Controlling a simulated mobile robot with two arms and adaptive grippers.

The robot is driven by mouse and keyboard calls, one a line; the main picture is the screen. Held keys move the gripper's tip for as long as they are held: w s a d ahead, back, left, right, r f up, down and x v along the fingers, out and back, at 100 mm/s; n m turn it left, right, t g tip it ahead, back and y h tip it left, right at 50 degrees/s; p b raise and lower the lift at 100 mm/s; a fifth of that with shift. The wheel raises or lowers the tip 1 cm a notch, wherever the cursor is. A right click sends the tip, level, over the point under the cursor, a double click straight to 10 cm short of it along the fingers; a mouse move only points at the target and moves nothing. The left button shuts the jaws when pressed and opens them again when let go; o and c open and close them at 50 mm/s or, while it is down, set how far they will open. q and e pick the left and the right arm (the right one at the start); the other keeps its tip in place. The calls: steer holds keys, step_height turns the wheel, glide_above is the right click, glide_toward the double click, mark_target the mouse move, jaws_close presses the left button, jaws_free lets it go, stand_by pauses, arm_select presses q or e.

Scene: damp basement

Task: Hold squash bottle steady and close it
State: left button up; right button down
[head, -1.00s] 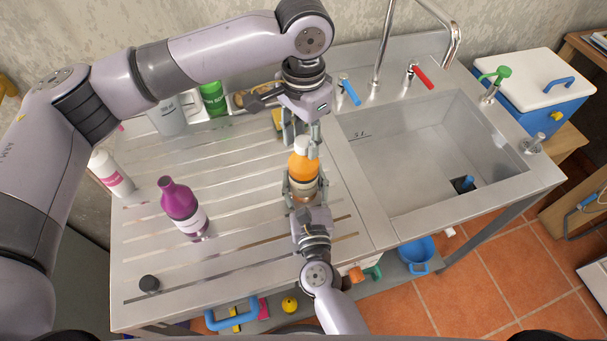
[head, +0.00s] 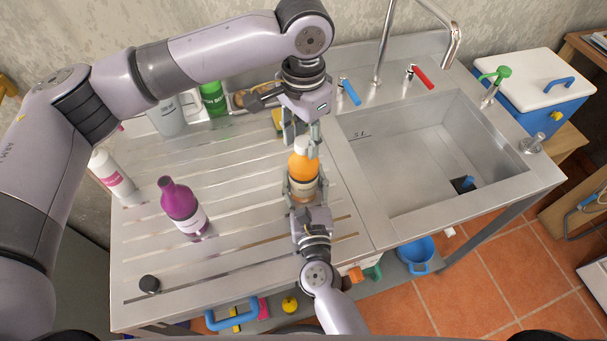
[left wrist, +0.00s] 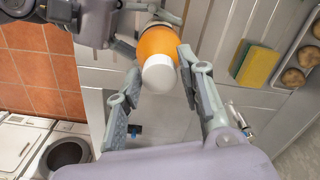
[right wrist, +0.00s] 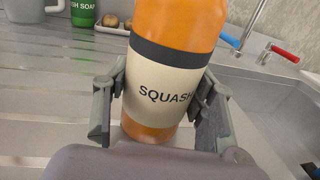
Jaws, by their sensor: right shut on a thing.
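The squash bottle (head: 303,172) stands upright on the ribbed drainer, orange with a cream label and a white cap (left wrist: 160,74) on its top. The label reads "SQUASH" in the right wrist view (right wrist: 165,88). My right gripper (head: 304,188) is shut on the bottle's lower body, one finger on each side. My left gripper (left wrist: 158,88) points down over the bottle from behind. Its fingers are apart on either side of the white cap, with gaps visible. I cannot tell from these views how tightly the cap sits.
A purple bottle (head: 181,208) without a cap and a black cap (head: 149,284) are on the drainer's left. A white bottle (head: 111,173), grey jug (head: 170,118) and green soap bottle (head: 213,98) stand farther back. The sink basin (head: 420,150) is to the right.

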arm_select(q)
steer(key=shift+o, duration=1.2)
steer(key=shift+r, duration=0.1)
step_height(320, 180, up, 12)
arm_select(e)
steer(key=c, duration=0.6)
jaws_free()
steer(key=shift+s, duration=0.1)
steer(key=s, duration=0.4)
steer(key=s+d, duration=0.1)
steer(key=s, duration=0.6)
steer(key=shift+s+d, duration=0.35)
